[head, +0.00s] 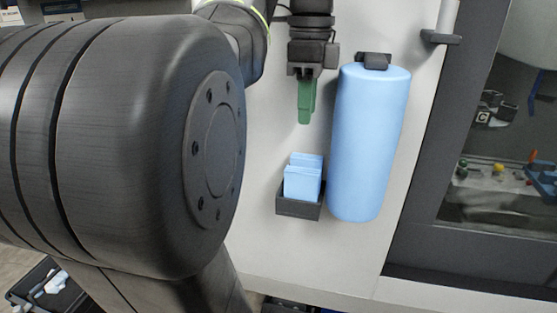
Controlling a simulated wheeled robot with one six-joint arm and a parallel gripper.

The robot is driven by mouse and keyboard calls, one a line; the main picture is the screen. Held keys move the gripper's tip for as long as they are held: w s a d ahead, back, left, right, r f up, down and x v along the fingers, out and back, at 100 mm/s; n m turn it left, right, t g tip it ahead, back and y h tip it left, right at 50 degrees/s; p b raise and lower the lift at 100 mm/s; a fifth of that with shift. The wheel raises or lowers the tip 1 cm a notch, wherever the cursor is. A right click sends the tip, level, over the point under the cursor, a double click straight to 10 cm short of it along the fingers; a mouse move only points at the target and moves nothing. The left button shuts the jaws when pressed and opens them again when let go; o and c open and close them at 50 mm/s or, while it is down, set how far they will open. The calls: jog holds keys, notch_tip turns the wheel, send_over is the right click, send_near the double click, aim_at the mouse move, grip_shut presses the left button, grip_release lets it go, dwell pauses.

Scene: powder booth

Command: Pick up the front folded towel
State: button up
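Light blue folded towels stand upright, one behind another, in a small dark holder (298,210) against the pale wall panel. The front folded towel (302,185) faces me, and its lower part is hidden by the holder's front wall. The edges of the towels behind (307,158) show just above it. My gripper (305,122) points down with green fingers, above the towels in the picture and apart from them. The fingers overlap from this side, so their gap is hidden. I see nothing held at their tips.
A large light blue cylinder (369,140) with a dark top fitting stands close to the right of the towels and gripper. Farther right is a dark-framed window (415,220). My own arm covers the left side. Bare pale panel lies below the holder.

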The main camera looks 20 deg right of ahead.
aim_at(302, 171)
jog(key=f, duration=0.9)
jog(key=shift+s+a+f+b, duration=0.15)
jog(key=shift+s+a+b, duration=0.1)
jog(key=shift+b, duration=0.1)
notch_tip(302, 171, down, 6)
jog(key=shift+r, duration=0.1)
grip_shut()
